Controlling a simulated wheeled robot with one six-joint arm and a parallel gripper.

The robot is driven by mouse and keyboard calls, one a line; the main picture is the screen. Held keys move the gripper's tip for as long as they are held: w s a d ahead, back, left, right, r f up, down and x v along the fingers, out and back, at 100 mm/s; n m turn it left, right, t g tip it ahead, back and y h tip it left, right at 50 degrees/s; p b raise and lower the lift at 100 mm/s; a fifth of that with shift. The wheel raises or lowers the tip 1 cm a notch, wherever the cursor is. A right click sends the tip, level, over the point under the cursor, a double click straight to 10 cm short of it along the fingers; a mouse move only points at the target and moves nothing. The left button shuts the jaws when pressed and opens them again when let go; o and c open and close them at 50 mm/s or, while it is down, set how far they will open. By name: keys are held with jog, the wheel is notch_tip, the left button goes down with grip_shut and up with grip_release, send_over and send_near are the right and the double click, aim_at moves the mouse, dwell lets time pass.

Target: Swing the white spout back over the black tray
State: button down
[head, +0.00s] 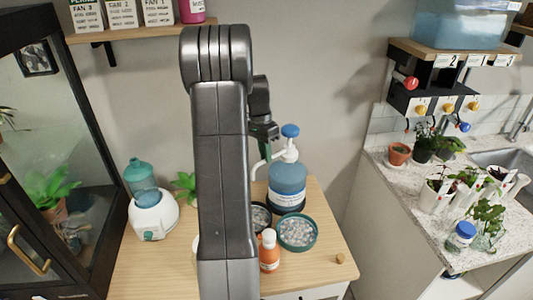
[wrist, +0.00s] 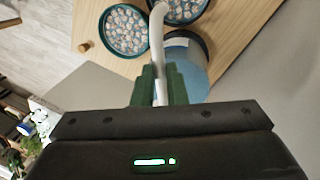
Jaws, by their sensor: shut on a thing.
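The blue pump bottle (head: 287,183) stands on the wooden table, and its white spout (head: 257,170) reaches out to the left and bends down. My gripper (head: 267,152) is at the spout beside the pump head. In the wrist view, its green fingers (wrist: 160,72) are shut on the white spout (wrist: 156,40). The spout's outer end shows at the near rim of the black tray (wrist: 205,12), which holds pale pebbles. The black tray (head: 268,224) is partly behind my arm in the head view. The bottle (wrist: 190,60) is partly behind the fingers.
A teal dish of pebbles (head: 314,243) stands right of the black tray. An orange bottle (head: 269,256) is in front. A white sprayer-like pot with a teal top (head: 152,217) stands left. A glass cabinet (head: 50,150) bounds the left.

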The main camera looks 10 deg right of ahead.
jog(key=shift+w+r, duration=0.1)
jog(key=c, duration=1.5)
grip_release()
jog(key=shift+o, duration=0.2)
notch_tip(320, 180, up, 12)
jog(key=w+a+b, duration=0.1)
jog(key=w, duration=0.1)
jog(key=shift+f, duration=0.25)
jog(key=f, duration=0.4)
jog(key=s+f, duration=0.1)
jog(key=f, duration=0.2)
jog(key=s+d+f+p, duration=0.1)
jog(key=f, duration=0.3)
jog(key=shift+f, duration=0.35)
jog(key=shift+s, duration=0.15)
jog(key=shift+r, duration=0.1)
